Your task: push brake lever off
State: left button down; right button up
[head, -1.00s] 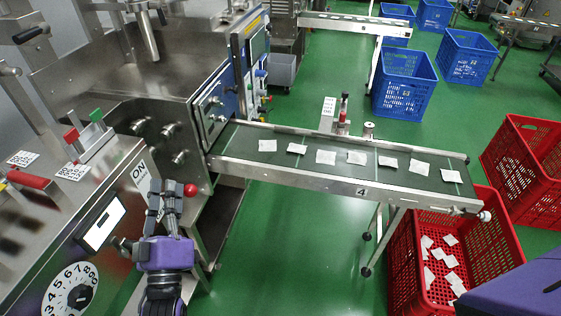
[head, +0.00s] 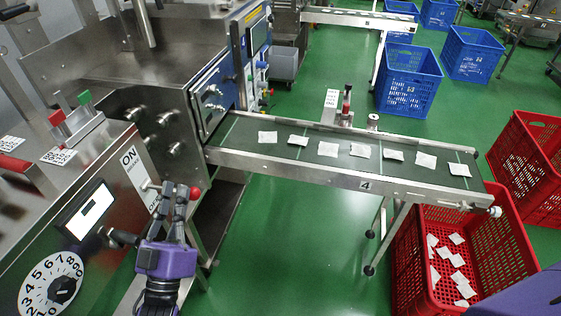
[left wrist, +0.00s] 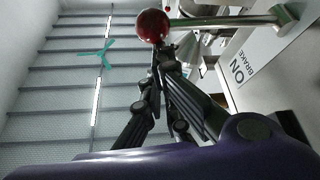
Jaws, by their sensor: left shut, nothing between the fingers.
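The brake lever is a metal rod with a red ball knob (head: 195,192), standing out from the edge of the machine's sloped panel. In the left wrist view the knob (left wrist: 153,25) is at the top and its rod runs right to a pivot beside the "ON BRAKE" label (left wrist: 240,72). My left gripper (head: 181,190) is shut and empty, its fingertips close beside the knob in the head view. In the left wrist view its fingertips (left wrist: 163,48) lie just below the knob; I cannot tell whether they touch. My right gripper is out of view.
The panel carries a numbered dial (head: 62,290), a display (head: 88,212) and red and green switches. A conveyor (head: 320,170) with several teabags runs right towards a red crate (head: 405,262). Blue crates (head: 408,80) stand behind. Green floor is clear between machine and conveyor.

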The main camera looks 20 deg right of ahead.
aim_at(191, 198)
pick_arm(q)
jog(key=f+m+h+b, duration=0.1)
jog(key=m, duration=0.1)
jog(key=f+m+g+h+b, duration=0.1)
jog(key=f+m, duration=0.1)
jog(key=f+m+g+h+b, duration=0.1)
jog(key=m, duration=0.1)
jog(key=shift+s+d+f+h, duration=0.2)
jog(key=shift+d+f+h, duration=0.1)
jog(key=shift+f, duration=0.1)
notch_tip(191, 198, down, 3)
jog(key=m+g+h+b, duration=0.1)
jog(key=m, duration=0.1)
jog(key=m+g+h+b, duration=0.1)
jog(key=m, duration=0.1)
jog(key=shift+a+m+b, duration=0.1)
jog(key=shift+m+b, duration=0.2)
jog(key=shift+b, duration=0.05)
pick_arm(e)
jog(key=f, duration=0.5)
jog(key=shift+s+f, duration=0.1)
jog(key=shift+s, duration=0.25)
